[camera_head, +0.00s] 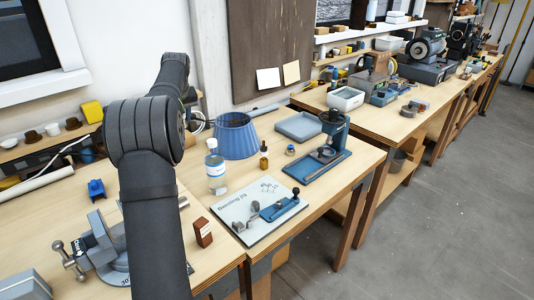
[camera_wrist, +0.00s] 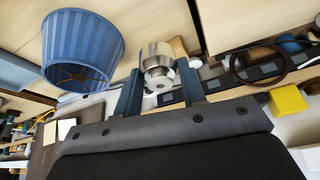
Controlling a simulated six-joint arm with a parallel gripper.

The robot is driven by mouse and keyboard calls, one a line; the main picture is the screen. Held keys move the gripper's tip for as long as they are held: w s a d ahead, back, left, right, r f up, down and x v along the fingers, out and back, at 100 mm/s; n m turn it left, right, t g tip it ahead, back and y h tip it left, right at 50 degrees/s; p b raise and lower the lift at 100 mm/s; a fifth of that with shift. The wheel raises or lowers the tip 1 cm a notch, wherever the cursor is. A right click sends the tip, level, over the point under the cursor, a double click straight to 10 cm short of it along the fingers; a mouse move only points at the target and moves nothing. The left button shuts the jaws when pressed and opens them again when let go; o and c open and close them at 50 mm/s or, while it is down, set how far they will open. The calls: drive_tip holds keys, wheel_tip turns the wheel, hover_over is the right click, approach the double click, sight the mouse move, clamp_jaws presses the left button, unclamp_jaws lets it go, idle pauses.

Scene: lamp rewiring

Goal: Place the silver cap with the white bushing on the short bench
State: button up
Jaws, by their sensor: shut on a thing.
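My gripper (camera_wrist: 158,70) shows in the wrist view, its two blue-grey fingers on either side of a silver cap (camera_wrist: 155,53). It is shut on this cap. A stepped, pale grey-silver end with a hole faces the camera; I cannot tell whether this is the white bushing. In the head view my arm hides the gripper and the cap. Wooden benches run from the left foreground to the back right; I cannot tell which is the short bench.
A blue lampshade (camera_head: 236,136), a clear bottle (camera_head: 215,167), a grey tray (camera_head: 300,127) and a blue press (camera_head: 330,150) stand on the middle bench. A marked board (camera_head: 262,212) lies at its front. A vise (camera_head: 103,247) and a brown block (camera_head: 202,232) are nearer.

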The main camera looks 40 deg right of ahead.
drive_tip(key=s+d+m+g+h, duration=0.15)
drive_tip(key=s+d+m, duration=0.55)
drive_tip(key=s+d, duration=2.4)
hover_over(283, 162)
drive_tip(key=s+a, duration=0.1)
drive_tip(key=shift+h, duration=0.35)
wheel_tip(283, 162, down, 17)
drive_tip(key=shift+a+f, duration=0.1)
drive_tip(key=shift+f, duration=1.85)
drive_tip(key=shift+f, duration=0.15)
drive_tip(key=o, duration=0.8)
drive_tip(key=shift+c, duration=0.2)
